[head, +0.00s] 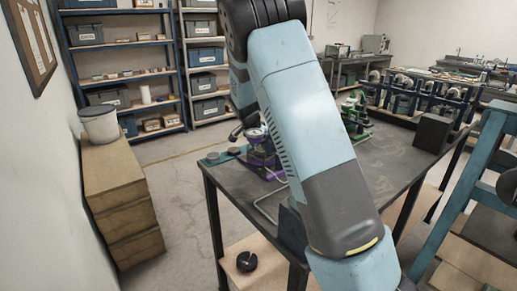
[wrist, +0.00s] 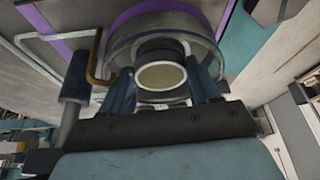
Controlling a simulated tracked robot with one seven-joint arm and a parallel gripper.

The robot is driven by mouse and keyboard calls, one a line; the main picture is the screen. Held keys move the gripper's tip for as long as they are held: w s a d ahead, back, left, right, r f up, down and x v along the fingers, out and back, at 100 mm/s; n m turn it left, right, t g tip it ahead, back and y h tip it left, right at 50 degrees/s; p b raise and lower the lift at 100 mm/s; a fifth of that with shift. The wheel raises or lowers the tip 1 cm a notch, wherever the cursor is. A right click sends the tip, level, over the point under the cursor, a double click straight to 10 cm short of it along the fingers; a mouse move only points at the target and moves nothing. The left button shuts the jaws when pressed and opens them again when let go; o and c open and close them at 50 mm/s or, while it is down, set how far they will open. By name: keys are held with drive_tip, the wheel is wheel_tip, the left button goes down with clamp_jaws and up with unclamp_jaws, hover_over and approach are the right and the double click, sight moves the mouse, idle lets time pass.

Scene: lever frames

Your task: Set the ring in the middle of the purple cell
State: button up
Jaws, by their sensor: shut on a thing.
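In the wrist view, my gripper (wrist: 163,82) has its two dark blue fingers on either side of a dark round hub with a pale opening, and is shut on it. A wide grey ring (wrist: 117,38) surrounds this hub just beyond the fingertips. Purple bands of the purple cell (wrist: 128,12) show behind the ring, on a grey surface. I cannot tell whether the ring touches that surface or is centred. In the head view, my arm hides most of this spot; a purple part (head: 261,158) shows at the table's left end.
A bent brass-coloured rod (wrist: 95,58) and a dark post stand close to the left finger. A teal part (wrist: 252,40) lies at right.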

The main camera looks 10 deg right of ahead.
drive_tip(key=shift+f, duration=0.1)
drive_tip(key=o, duration=1)
drive_tip(key=v, duration=1.2)
